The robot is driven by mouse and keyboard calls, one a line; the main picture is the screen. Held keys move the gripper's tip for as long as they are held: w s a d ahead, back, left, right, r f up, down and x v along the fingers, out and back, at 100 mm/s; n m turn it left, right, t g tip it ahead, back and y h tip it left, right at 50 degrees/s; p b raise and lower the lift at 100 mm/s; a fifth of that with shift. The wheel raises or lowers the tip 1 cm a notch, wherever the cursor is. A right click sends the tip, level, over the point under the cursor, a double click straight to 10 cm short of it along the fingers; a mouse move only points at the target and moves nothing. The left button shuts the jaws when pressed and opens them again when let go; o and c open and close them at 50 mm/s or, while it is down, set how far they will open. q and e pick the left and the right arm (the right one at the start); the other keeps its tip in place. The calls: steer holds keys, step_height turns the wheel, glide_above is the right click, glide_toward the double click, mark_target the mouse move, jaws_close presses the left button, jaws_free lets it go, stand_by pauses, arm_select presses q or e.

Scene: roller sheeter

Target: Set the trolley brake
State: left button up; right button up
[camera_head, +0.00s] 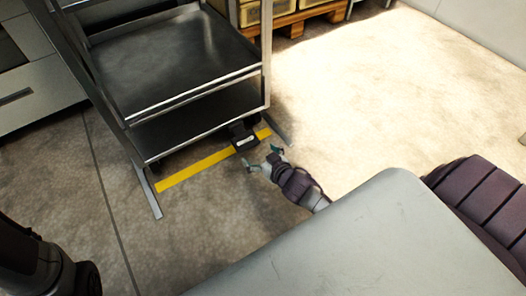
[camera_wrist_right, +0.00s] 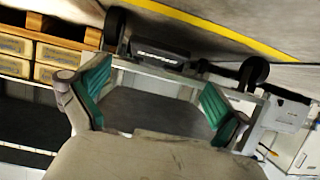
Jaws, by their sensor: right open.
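The trolley (camera_head: 185,75) is a dark metal cart with stacked shelves, standing at upper left in the head view. Its brake pedal (camera_head: 243,139), a black block with a pale label, is low at the trolley's near right corner, by a yellow floor strip. In the right wrist view the pedal (camera_wrist_right: 158,52) lies between two black wheels, beyond my fingertips. My right gripper (camera_head: 264,160) is open and empty, low near the floor, just in front of the pedal and apart from it. Its green-padded fingers are spread in the wrist view (camera_wrist_right: 156,82). My left gripper is out of view.
The yellow strip (camera_head: 190,172) runs along the floor before the trolley, between metal floor bars (camera_head: 147,192). A wooden pallet with boxes (camera_head: 300,17) stands behind. Open floor (camera_head: 375,90) lies to the right. A grey surface (camera_head: 390,245) fills the lower foreground.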

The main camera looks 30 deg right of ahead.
steer(key=shift+v, duration=1.2)
